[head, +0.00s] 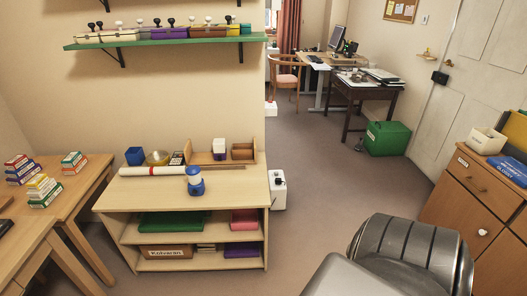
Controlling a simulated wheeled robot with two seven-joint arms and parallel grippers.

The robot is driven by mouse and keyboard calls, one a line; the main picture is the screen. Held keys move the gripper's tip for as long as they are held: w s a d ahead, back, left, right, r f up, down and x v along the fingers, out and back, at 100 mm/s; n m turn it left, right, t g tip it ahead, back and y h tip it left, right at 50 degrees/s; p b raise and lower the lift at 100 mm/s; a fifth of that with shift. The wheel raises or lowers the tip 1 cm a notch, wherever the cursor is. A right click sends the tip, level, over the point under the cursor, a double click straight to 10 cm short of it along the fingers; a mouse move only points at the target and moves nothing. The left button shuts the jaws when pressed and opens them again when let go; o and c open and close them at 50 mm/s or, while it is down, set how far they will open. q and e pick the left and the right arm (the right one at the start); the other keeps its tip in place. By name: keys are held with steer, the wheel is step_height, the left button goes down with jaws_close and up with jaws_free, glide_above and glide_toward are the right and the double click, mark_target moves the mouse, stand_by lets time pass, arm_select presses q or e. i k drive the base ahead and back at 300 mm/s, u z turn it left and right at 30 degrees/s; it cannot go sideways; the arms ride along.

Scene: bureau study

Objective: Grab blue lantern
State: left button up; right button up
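A blue lantern (196,188) with a white middle and a blue top stands upright on top of the low wooden shelf unit (130,193), near its front middle. Nothing is touching it from above or in front. Neither of my grippers is in view. A grey, rounded part of my own body fills the bottom right of the head view, well right of the lantern.
Behind the lantern are a white roll (152,171), a blue box (134,156) and a wooden organizer (243,152). A table with card boxes (43,190) stands left. A drawer cabinet (470,200) stands right. The floor (330,190) between is clear.

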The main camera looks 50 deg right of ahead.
mark_target(195, 182)
steer(key=z, duration=1)
steer(key=k, duration=1.3)
steer(key=z, duration=0.55)
steer(key=i, duration=0.55)
steer(key=z, duration=1.15)
steer(key=i, duration=2.4)
steer(key=u, duration=1.3)
steer(key=i, duration=0.85)
steer(key=u, duration=1)
